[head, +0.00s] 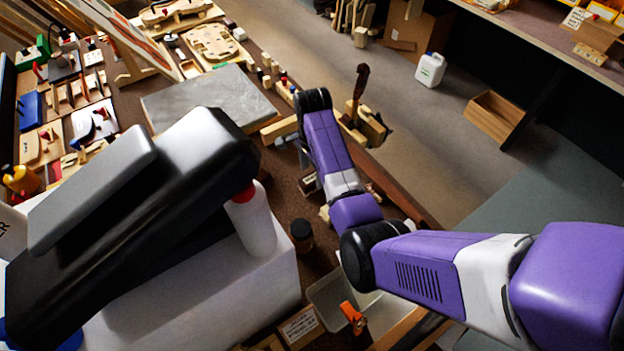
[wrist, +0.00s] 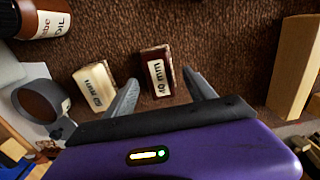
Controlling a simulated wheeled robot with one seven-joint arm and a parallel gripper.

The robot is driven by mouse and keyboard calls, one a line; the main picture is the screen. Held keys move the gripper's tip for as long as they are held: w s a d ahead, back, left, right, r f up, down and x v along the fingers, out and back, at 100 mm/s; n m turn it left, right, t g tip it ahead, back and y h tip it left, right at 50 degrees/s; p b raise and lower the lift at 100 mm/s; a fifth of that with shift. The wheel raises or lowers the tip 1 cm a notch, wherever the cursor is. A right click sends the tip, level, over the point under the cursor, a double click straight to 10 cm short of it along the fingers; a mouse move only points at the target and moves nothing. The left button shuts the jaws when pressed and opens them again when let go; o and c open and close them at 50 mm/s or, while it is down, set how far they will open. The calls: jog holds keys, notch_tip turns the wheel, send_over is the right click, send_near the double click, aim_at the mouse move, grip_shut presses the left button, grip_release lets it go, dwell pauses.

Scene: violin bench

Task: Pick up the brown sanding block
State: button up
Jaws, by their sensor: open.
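My gripper (wrist: 160,78) is open, with one grey finger on each side of the block's near end. The block sits between and slightly beyond the fingertips, with nothing gripped; contact cannot be told. A cream block (wrist: 94,84) with a similar label lies just left of the left finger. In the head view my arm (head: 325,140) reaches over the bench's right edge, and I cannot make out the brown block there.
A brown oil bottle (wrist: 42,18) and a dark round-topped item (wrist: 42,102) are at the left in the wrist view. A pale wooden bar (wrist: 294,66) lies at the right. A grey slab (head: 208,97) lies on the bench in the head view. Bench surface beyond the blocks is clear.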

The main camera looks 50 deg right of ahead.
jog(key=shift+f, duration=1.5)
jog(key=shift+c, duration=0.2)
grip_shut()
jog(key=shift+r, duration=0.15)
notch_tip(320, 180, up, 12)
notch_tip(320, 180, up, 6)
jog(key=p, duration=0.5)
send_over(313, 177)
jog(key=shift+r+p, duration=0.85)
jog(key=shift+r, duration=0.05)
